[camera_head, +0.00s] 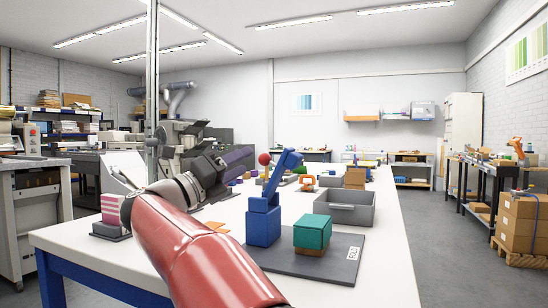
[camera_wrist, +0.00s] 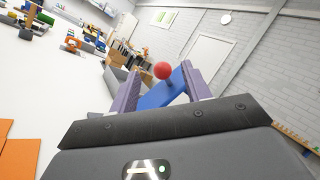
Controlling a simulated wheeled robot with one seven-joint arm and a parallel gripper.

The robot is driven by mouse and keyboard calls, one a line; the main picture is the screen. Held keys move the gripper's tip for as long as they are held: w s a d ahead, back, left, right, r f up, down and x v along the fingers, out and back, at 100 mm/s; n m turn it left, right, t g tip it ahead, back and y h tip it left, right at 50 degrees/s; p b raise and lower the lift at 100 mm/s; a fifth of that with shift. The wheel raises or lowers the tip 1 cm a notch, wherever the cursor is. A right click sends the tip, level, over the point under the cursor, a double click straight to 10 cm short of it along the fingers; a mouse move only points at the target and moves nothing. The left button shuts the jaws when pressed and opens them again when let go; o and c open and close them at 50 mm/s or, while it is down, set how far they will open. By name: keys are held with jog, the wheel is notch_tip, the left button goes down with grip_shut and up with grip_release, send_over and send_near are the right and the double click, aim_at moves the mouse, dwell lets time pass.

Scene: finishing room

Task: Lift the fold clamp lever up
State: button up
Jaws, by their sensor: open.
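The fold clamp (camera_head: 263,225) is a blue block on a dark grey base plate (camera_head: 285,262) on the white table. Its blue lever (camera_head: 283,172) slants up from the block, with a red ball knob (camera_head: 264,158) by its upper part. My gripper (camera_head: 240,157) is open, with purple fingers, just left of the knob in the head view. In the wrist view the red knob (camera_wrist: 162,70) and blue lever (camera_wrist: 165,92) appear between my open fingers (camera_wrist: 162,78). I cannot tell whether they touch. A teal block (camera_head: 312,231) sits on a brown piece on the plate.
A grey bin (camera_head: 345,216) stands behind the plate, with an orange clamp-like item (camera_head: 309,182) and brown boxes (camera_head: 355,177) near it. A pink-and-white stack (camera_head: 110,212) stands on the table's left. Orange sheets (camera_wrist: 18,158) lie flat. The table's right front is clear.

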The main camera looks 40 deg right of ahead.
jog(key=shift+s+d+f+m+g+y, duration=0.15)
jog(key=shift+s+d+f+m+g, duration=0.05)
jog(key=shift+d+m+g, duration=0.3)
jog(key=shift+s+d+f+m+g+y, duration=0.15)
jog(key=shift+s+d+m+g, duration=0.05)
jog(key=shift+d+m+g, duration=0.25)
jog(key=p+x, duration=0.1)
jog(key=x, duration=0.6)
jog(key=shift+p, duration=0.4)
jog(key=shift+a, duration=0.1)
grip_shut()
